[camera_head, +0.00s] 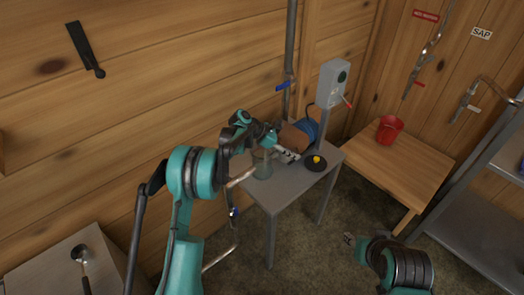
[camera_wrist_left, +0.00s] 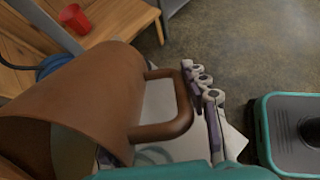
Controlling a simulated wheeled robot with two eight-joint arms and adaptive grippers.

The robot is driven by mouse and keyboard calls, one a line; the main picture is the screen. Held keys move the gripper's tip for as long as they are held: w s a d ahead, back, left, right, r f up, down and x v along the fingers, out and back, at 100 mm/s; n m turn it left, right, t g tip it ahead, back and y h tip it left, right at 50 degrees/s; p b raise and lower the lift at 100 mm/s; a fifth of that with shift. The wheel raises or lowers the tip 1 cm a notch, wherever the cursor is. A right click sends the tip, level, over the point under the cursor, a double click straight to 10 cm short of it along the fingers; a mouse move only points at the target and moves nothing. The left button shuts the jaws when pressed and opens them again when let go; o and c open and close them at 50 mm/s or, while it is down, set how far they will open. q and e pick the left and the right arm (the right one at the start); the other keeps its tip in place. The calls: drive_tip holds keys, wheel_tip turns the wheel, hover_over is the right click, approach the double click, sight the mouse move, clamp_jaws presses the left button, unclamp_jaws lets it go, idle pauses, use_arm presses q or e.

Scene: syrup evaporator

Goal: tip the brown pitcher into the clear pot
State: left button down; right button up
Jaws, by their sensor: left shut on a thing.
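The brown pitcher (camera_head: 293,135) is held above the small grey table, beside and a little above the clear pot (camera_head: 263,167). In the left wrist view the pitcher (camera_wrist_left: 85,90) lies tilted, its wide mouth toward the lower left and its handle toward the gripper. My left gripper (camera_head: 287,154) is shut on the pitcher's handle; its fingers (camera_wrist_left: 205,95) show beside the handle in the wrist view. The pot stands on the table's left part, partly behind my arm. I see no stream of liquid. My right gripper (camera_head: 349,239) is low at right, too small to read.
The grey table (camera_head: 300,178) also carries a black round base with a yellow knob (camera_head: 316,161) and a post with a grey box (camera_head: 331,84). A blue round thing (camera_head: 308,127) is behind the pitcher.

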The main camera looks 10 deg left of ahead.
use_arm(q)
drive_tip(key=shift+f, duration=0.1)
drive_tip(key=shift+f+t+h+b, duration=0.1)
drive_tip(key=shift+t+h+b, duration=0.3)
drive_tip(key=shift+h+b, duration=1.35)
idle(1.1)
drive_tip(key=shift+s+a+h+b, duration=0.15)
drive_tip(key=shift+a+h+b, duration=0.55)
drive_tip(key=shift+b, duration=0.3)
idle(0.9)
drive_tip(key=shift+d, duration=0.1)
